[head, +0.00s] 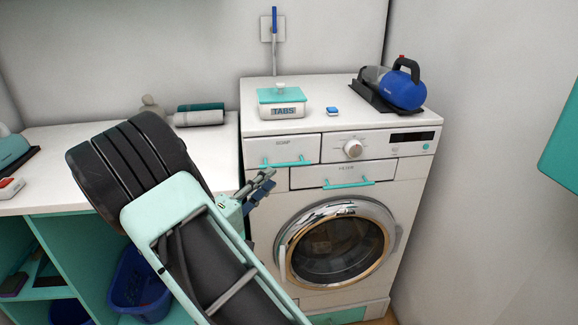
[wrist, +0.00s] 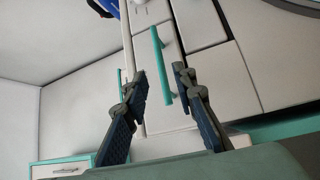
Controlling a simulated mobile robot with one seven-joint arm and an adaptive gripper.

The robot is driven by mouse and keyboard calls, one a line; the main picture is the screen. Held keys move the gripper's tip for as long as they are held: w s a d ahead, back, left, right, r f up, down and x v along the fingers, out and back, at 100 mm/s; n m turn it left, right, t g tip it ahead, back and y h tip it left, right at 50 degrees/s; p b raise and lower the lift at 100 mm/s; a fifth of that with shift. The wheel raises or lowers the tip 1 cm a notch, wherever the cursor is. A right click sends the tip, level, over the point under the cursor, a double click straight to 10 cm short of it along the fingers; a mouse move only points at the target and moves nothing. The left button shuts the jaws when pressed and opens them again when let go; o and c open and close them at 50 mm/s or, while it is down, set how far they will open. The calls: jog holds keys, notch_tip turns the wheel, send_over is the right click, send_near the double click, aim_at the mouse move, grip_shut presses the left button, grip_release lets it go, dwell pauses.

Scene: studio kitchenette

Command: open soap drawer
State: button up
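The soap drawer (head: 300,146) is the white front labelled SOAP at the upper left of the washing machine and looks closed. Its teal bar handle (head: 287,162) runs along its lower edge. My gripper (head: 262,187) is just left of and below this handle in the head view. In the wrist view my gripper (wrist: 160,79) is open and empty, with its two fingers spread. The soap handle (wrist: 160,65) shows beyond and between the fingertips. The fingers look apart from the handle. The drawer front (wrist: 172,112) is partly hidden by the fingers.
The filter drawer (head: 310,178) with a similar teal handle (head: 348,184) is below right. The round door (head: 338,245) is lower. A TABS box (head: 282,108), a blue sponge-like block (head: 332,111) and a blue vacuum (head: 402,90) stand on the machine. A counter (head: 50,145) is left.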

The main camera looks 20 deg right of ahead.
aim_at(284, 166)
jog(key=x, duration=0.8)
jog(key=shift+w+d, duration=0.1)
jog(key=shift+d, duration=0.05)
grip_shut()
